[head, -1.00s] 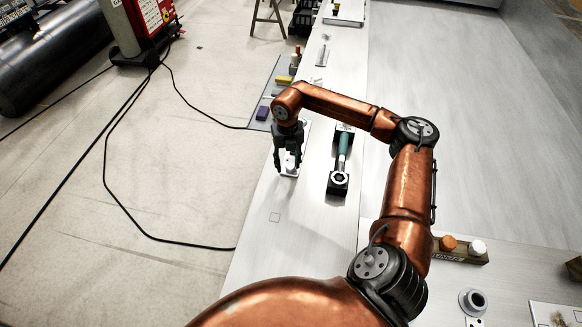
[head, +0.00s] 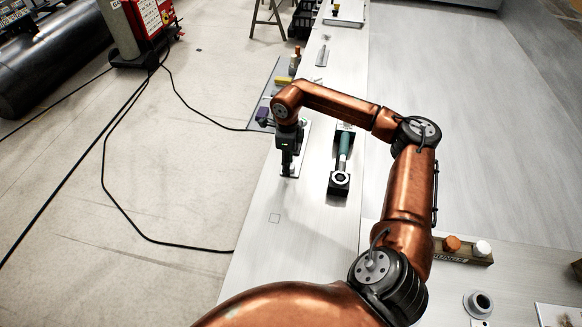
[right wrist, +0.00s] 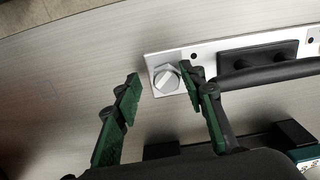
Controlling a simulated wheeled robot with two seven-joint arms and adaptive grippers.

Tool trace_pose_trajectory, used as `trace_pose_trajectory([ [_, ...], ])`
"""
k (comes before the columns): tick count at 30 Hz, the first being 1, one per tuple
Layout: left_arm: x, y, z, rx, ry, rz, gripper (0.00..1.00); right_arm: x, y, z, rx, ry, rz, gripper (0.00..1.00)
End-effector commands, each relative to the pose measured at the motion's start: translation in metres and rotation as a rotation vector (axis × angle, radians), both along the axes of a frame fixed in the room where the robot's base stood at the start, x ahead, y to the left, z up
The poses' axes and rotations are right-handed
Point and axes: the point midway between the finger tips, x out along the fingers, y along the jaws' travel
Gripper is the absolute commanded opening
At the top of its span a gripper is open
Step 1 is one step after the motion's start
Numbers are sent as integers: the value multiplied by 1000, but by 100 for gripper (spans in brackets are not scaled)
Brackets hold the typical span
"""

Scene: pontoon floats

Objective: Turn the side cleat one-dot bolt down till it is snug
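The side cleat (right wrist: 258,57) is a black bar on a pale plate (right wrist: 205,53). A pale hexagonal bolt head (right wrist: 166,79) sits at the plate's near end; I cannot make out a dot mark on it. My right gripper (right wrist: 159,76) is open, its two green-padded fingers apart over the bolt head. The right finger looks very close to the head, and a gap shows at the left finger; contact is unclear. In the head view my right gripper (head: 289,170) points down at the plate's near end and hides the bolt. My left gripper is not in view.
A green-handled tool (head: 344,143) lies in a black holder just right of the gripper. A block with an orange and a white cap (head: 464,253) and a grey ring-shaped part (head: 478,303) are at lower right.

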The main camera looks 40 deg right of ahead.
Motion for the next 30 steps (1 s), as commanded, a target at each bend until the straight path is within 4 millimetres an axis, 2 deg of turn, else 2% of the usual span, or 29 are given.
trace_pose_trajectory([
  [9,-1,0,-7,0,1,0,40,0,0,0,-1,-1,407,38],
  [17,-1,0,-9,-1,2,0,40,0,0,0,-1,0,564,38],
  [30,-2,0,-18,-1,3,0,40,0,-1,-1,-2,0,1197,38],
])
